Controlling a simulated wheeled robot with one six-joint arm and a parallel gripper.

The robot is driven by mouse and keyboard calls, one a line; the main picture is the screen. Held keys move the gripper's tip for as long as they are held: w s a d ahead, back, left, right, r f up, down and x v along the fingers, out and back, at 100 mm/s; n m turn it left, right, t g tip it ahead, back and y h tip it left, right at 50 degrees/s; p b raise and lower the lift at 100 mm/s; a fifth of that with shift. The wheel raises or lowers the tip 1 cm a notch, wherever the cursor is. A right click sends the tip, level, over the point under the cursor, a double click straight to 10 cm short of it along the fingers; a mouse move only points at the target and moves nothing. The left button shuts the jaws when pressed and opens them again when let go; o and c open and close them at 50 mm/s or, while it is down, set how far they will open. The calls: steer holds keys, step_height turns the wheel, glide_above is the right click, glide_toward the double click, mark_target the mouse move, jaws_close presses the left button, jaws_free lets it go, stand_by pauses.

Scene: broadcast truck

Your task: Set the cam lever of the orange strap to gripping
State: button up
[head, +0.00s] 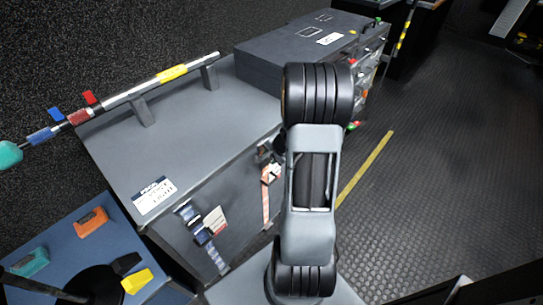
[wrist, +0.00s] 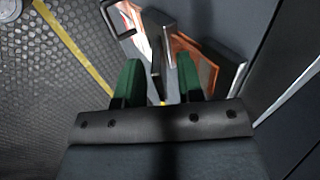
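The orange strap (head: 265,205) hangs down the front of the grey case, with a metal cam buckle (head: 271,173) near its top. My arm partly covers that area in the head view. In the wrist view the orange strap (wrist: 197,62) lies beyond the right finger, with grey metal buckle parts around it. A dark narrow bar (wrist: 157,58), apparently the cam lever, stands out between the fingers. My gripper (wrist: 158,75) has two green fingers, spread apart, with the bar in the gap; I cannot tell whether either touches it. The lever's exact setting is unclear.
A blue strap with a buckle (head: 201,228) is left of the orange one on the grey case (head: 205,125). A pole (head: 150,85) rests on the case top. A blue surface (head: 75,250) with coloured blocks is at lower left. Open dark floor (head: 440,180) lies to the right.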

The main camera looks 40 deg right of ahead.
jaws_close()
steer(key=shift+f, duration=0.1)
steer(key=f+b, duration=0.1)
steer(key=b, duration=0.3)
steer(key=shift+s+t+b, duration=0.15)
steer(key=shift+t+b, duration=0.15)
steer(key=shift+b, duration=0.1)
steer(key=shift+s+d+f+t+y+b, duration=0.1)
steer(key=shift+s+f+t+y+b, duration=0.25)
steer(key=shift+t+b, duration=2.45)
steer(key=shift+s+f+t+y+b, duration=0.25)
steer(key=shift+f+t+b, duration=0.45)
steer(key=shift+b, duration=3.95)
steer(key=shift+s+d+f+t+y+b, duration=0.1)
steer(key=shift+s+f+t+y+b, duration=0.25)
steer(key=shift+t+b, duration=2.55)
steer(key=shift+w+r+g+b, duration=0.1)
steer(key=shift+w+g+b, duration=0.05)
steer(key=shift+g+b, duration=0.65)
